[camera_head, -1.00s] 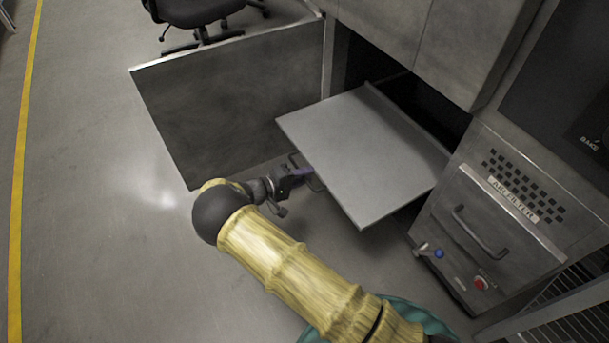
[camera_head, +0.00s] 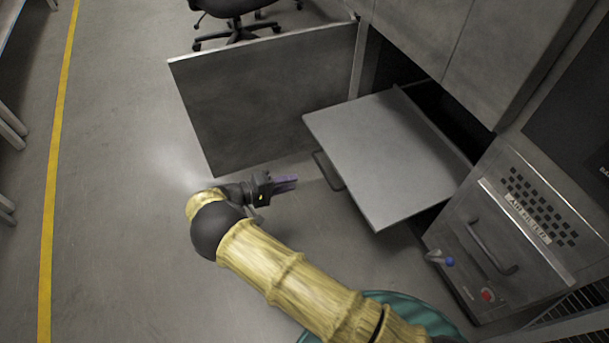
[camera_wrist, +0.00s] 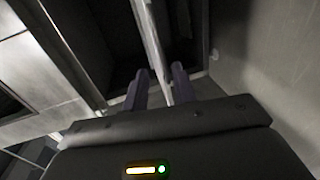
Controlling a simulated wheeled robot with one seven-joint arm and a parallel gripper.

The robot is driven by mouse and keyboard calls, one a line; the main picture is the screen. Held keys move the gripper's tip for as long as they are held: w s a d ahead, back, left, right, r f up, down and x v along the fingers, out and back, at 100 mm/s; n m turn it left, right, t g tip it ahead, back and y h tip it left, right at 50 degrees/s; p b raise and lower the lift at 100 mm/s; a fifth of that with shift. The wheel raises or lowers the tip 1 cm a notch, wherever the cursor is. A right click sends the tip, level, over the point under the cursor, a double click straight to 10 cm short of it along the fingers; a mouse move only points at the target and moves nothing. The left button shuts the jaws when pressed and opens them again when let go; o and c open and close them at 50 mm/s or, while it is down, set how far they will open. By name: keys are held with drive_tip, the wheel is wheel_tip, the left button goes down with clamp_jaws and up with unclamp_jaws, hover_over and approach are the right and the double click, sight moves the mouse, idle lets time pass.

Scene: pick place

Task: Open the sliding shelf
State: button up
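The sliding shelf (camera_head: 390,155) is a flat grey panel that sticks out from the open cabinet bay. Its dark handle (camera_head: 328,170) is on the shelf's left front edge. My gripper (camera_head: 290,184) is to the left of the handle, with a gap of floor between them in the head view. In the wrist view, its two dark fingers (camera_wrist: 160,82) are spread and hold nothing. A thin light edge, apparently the shelf's, shows beyond and between the fingertips there.
The cabinet door (camera_head: 265,95) stands open to the left of the shelf. A panel labelled air filter (camera_head: 515,225), with a handle and knobs, is to the right. An office chair (camera_head: 235,15) is at the back. The floor (camera_head: 120,150) at left is clear.

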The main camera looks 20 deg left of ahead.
drive_tip(key=v, duration=0.4)
drive_tip(key=shift+s+a+p, duration=0.15)
drive_tip(key=shift+s+p, duration=0.05)
drive_tip(key=shift+p, duration=0.1)
